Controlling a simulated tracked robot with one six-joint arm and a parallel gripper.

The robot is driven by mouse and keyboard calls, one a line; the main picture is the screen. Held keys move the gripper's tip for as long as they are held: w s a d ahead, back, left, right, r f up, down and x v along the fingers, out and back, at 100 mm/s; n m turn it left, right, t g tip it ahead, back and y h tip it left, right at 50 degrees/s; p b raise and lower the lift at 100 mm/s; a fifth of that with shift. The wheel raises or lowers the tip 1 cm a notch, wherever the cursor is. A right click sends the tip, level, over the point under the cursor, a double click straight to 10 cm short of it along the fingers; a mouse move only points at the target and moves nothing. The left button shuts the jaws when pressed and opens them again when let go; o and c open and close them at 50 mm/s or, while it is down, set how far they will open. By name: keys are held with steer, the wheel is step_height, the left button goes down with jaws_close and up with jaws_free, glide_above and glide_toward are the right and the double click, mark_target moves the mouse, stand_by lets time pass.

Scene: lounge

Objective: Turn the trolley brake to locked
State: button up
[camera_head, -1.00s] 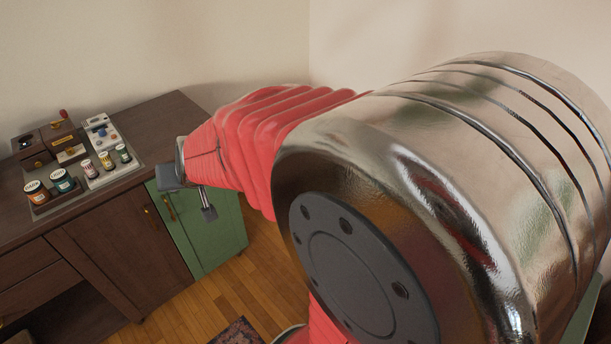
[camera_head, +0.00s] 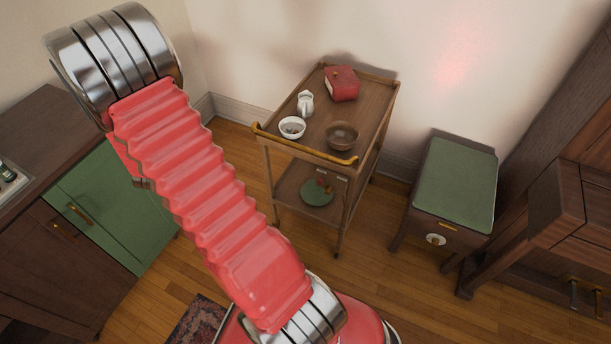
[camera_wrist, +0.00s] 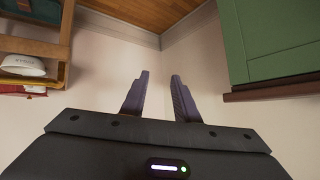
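The wooden trolley (camera_head: 366,93) stands against the wall in the head view, with two shelves and a yellowish rail on its near side. A small green disc (camera_head: 317,193) with a reddish piece over it shows at the lower shelf; I cannot tell whether this is the brake or how it is set. Part of the trolley (camera_wrist: 30,46) shows at the upper left of the wrist view. My gripper (camera_wrist: 160,76) is open and empty there, its two dark fingers apart and clear of the trolley. The gripper is not visible in the head view.
On the trolley are a red book (camera_head: 342,84), a white jug (camera_head: 305,103), a white bowl (camera_head: 292,127) and a brown bowl (camera_head: 342,136). A green-topped stool (camera_head: 455,185) stands right. A green-doored cabinet (camera_head: 110,205) stands left. Floor before the trolley shows bare.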

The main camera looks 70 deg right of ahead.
steer(key=s+d+f+m+g+h, duration=0.2)
steer(key=s+d+f+g+h, duration=0.1)
steer(key=s+d+f, duration=0.5)
steer(key=m+g+h, duration=0.2)
steer(key=g+h, duration=0.2)
steer(key=g, duration=0.7)
glide_toward(324, 186)
steer(key=shift+w+d, duration=0.3)
steer(key=shift+d, duration=0.05)
steer(key=shift+d, duration=0.1)
steer(key=x, duration=1.3)
steer(key=shift+s+d+r, duration=0.2)
steer(key=shift+s, duration=0.05)
steer(key=shift+c, duration=0.5)
